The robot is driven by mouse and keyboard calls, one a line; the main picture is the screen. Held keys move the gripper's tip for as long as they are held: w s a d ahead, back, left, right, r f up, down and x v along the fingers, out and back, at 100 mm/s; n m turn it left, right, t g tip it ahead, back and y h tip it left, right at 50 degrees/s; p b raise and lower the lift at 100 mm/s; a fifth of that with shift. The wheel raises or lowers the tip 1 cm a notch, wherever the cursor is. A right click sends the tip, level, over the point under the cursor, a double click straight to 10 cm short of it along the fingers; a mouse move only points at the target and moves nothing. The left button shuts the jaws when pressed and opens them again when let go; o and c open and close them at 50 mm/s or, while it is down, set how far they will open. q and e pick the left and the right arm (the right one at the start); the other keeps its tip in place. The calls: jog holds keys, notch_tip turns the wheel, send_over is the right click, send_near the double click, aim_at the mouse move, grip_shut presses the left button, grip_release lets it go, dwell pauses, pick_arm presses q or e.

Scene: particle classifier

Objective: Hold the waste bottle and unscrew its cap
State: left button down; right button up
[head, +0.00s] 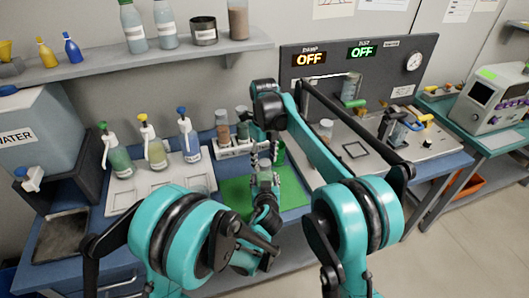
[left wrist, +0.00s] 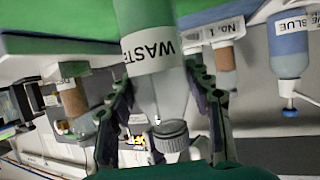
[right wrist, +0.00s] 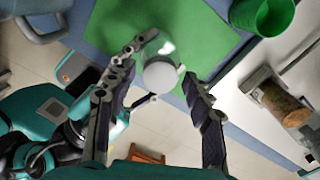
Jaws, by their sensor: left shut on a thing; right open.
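The waste bottle, a clear bottle with a white "WASTE" label (left wrist: 152,47), appears upside down in the left wrist view, with its grey cap (left wrist: 173,136) towards me. My left gripper (left wrist: 162,92) is shut on the bottle, its fingers on both sides near the shoulder. In the head view the bottle (head: 264,180) is partly hidden between my grippers over the green mat (head: 237,194). My right gripper (right wrist: 165,88) is open, pointing down, its fingers on either side of the round pale cap (right wrist: 160,76) and apart from it. The bottle's base is hidden.
A green cup (right wrist: 272,10) and a rack with a brown-filled bottle (right wrist: 284,102) stand close by. Squeeze bottles (head: 118,158) stand on a white tray to the left. The panel station (head: 375,150) is at the right. The mat's left part is clear.

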jog(key=shift+f, duration=0.1)
grip_shut()
dwell(0.3)
